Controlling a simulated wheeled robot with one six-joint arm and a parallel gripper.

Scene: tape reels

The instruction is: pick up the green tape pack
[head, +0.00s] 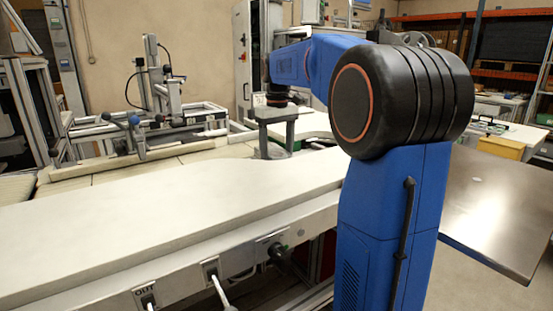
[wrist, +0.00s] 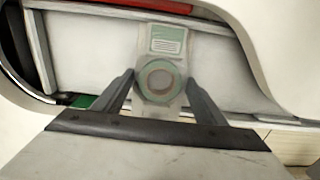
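The green tape pack (wrist: 159,84) shows in the wrist view as a clear pouch with a green ring-shaped reel and a green-and-white label at its far end. My gripper (wrist: 161,78) has its two dark fingers apart, one on each side of the reel. The fingertips look close to the pouch's edges, and I see no clear contact. In the head view my gripper (head: 275,152) points down over the far edge of the white counter.
The long white counter (head: 150,215) is clear in front of my gripper. A metal frame fixture (head: 160,95) stands at the back left. A bare metal table (head: 500,205) is at the right. A light panel with a curved cutout (wrist: 270,50) surrounds the pack in the wrist view.

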